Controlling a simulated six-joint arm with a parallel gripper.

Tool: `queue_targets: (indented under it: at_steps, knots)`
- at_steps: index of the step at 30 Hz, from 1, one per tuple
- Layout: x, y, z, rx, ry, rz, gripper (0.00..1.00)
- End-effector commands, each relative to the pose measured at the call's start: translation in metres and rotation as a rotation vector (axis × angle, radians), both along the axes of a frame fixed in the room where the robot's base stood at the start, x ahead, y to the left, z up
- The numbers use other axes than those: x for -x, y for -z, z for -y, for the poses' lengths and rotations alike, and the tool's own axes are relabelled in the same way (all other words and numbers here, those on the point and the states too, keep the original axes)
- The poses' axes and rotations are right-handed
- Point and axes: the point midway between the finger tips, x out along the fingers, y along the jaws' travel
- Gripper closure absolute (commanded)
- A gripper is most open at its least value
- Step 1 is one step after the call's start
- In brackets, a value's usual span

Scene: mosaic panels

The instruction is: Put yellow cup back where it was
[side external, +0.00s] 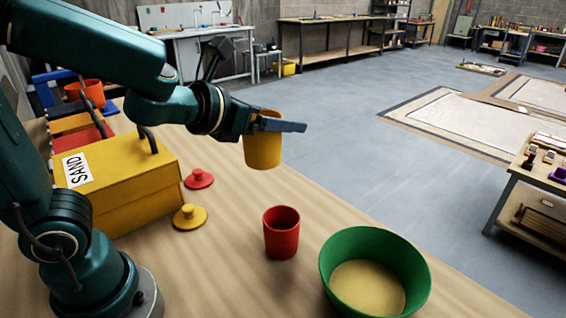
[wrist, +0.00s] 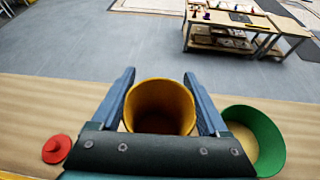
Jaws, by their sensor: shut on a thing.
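My gripper (side external: 279,124) is shut on the yellow cup (side external: 262,149) and holds it upright above the wooden table. In the wrist view the cup (wrist: 160,100) stands between the two blue-grey fingers of my gripper (wrist: 163,88), and its open mouth faces the camera. A red cup (side external: 281,232) stands upright on the table, below and slightly right of the yellow cup in the side view. A yellow lid (side external: 189,216) with a knob lies on the table to the left of the red cup. I cannot tell from the frames where the yellow cup stood before.
A green bowl (side external: 338,262) with sand in it stands at the front right. A red lid (side external: 198,179) lies next to a yellow box marked SAND (side external: 125,185). An orange-red container (side external: 85,92) stands behind at the left. The table (side external: 225,270) is bare around the red cup.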

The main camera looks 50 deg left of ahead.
Motion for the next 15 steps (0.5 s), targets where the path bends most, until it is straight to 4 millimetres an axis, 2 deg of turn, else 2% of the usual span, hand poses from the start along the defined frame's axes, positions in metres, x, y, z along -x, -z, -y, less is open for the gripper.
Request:
queue_targets:
  at_steps: [8, 12, 15]
  knots:
    - [-0.014, -0.015, -0.035, 0.003, -0.191, 0.002, 0.86]
    - [-0.036, -0.025, -0.064, -0.001, -0.397, -0.002, 0.86]
    - [-0.047, -0.023, -0.083, -0.003, -0.552, -0.005, 0.86]
